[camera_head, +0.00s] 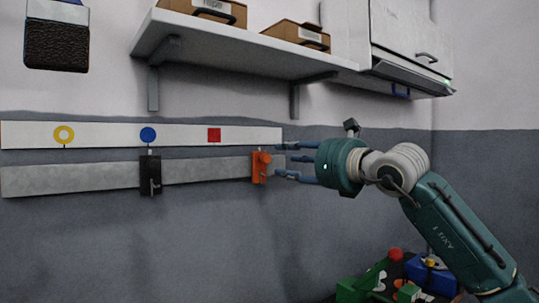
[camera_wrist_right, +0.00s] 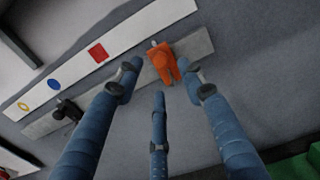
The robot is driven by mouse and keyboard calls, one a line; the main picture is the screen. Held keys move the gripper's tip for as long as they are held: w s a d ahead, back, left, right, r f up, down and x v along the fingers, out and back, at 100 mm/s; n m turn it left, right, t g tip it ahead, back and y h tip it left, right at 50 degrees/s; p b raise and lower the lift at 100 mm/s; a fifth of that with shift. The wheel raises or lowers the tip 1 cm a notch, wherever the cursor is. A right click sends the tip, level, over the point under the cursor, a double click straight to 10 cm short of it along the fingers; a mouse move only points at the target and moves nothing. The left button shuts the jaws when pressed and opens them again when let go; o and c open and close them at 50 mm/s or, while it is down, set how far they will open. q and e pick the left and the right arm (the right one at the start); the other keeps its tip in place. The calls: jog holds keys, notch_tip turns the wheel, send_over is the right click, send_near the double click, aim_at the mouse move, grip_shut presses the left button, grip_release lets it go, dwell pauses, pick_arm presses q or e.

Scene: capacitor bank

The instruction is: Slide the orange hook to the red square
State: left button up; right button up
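The orange hook (camera_head: 260,167) hangs on the grey rail (camera_head: 210,168) near its right end, to the right of the red square (camera_head: 214,135) on the white strip above. My right gripper (camera_head: 290,160) is just right of the hook, its blue fingers spread and pointing at it. In the right wrist view the orange hook (camera_wrist_right: 164,62) lies ahead of the gap between the open fingers (camera_wrist_right: 160,85), and no clear contact shows. The red square also shows there (camera_wrist_right: 98,53), up and left of the hook. My left gripper is not in view.
A black hook (camera_head: 150,174) hangs on the rail below the blue circle (camera_head: 148,135). A yellow ring (camera_head: 64,134) marks the strip further left. A shelf (camera_head: 240,52) with boxes juts out above. A green bin (camera_head: 360,287) with colored items stands at the lower right.

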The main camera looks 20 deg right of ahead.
aim_at(268, 158)
jog(key=p+x, duration=0.2)
jog(key=x, duration=0.4)
jog(key=shift+w+a+r+p, duration=0.1)
jog(key=shift+w+p, duration=0.1)
jog(key=shift+p, duration=0.1)
jog(key=shift+w+a, duration=0.25)
jog(key=shift+w, duration=0.4)
grip_shut()
